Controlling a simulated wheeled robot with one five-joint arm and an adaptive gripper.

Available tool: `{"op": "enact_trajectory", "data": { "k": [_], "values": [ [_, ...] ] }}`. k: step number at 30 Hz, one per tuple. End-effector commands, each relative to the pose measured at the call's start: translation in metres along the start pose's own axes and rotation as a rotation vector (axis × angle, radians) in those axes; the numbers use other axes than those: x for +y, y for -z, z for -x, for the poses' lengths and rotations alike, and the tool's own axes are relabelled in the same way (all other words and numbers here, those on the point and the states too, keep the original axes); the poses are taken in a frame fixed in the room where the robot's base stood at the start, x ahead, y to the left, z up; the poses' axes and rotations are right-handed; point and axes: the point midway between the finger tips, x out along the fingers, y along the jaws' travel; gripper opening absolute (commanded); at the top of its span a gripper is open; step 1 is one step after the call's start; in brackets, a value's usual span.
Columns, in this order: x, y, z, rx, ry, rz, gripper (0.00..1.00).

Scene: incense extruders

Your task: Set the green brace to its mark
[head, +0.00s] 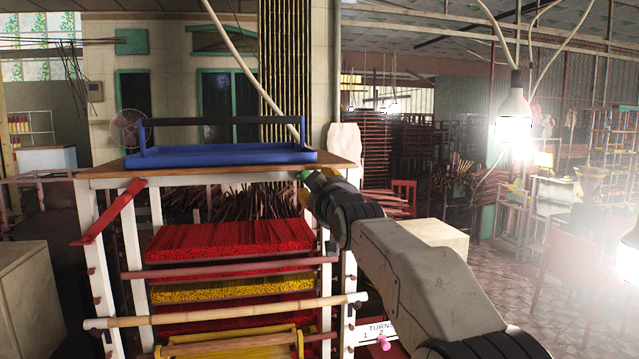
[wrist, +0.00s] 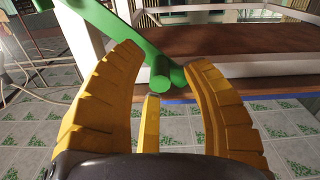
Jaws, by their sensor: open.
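The green brace (wrist: 130,40) is a bar that runs from the upper left of the wrist view down to a round knob-like end (wrist: 160,80). This end lies between the yellow fingers of my gripper (wrist: 166,62), which are spread open with gaps on both sides. In the head view my gripper (head: 312,192) is at the rack's upper right corner, and only a small green bit of the brace (head: 303,175) shows there. The rest is hidden behind my gripper and the post. A label reading "TURNS" with 1 and 2 (head: 380,329) is low on the rack's right side, with a pink knob (head: 384,343). I cannot tell which mark the brace is at.
The white-posted rack (head: 99,260) holds red and yellow incense stacks (head: 230,250). A red brace (head: 108,212) slants at its left corner. A blue tray (head: 215,160) sits on top. A pale bamboo bar (head: 250,308) crosses the front. Tiled floor (head: 590,290) is open at right.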

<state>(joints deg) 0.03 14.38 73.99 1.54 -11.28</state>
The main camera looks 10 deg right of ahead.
Motion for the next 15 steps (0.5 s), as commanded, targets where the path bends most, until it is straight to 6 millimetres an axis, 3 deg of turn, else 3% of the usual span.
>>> {"op": "enact_trajectory", "data": {
  "k": [14,15],
  "values": [
    [-0.0002,-0.001,-0.0071,-0.001,0.0,0.0,0.46],
    [-0.0002,-0.001,-0.007,-0.001,0.0,0.0,0.42]
  ]
}}
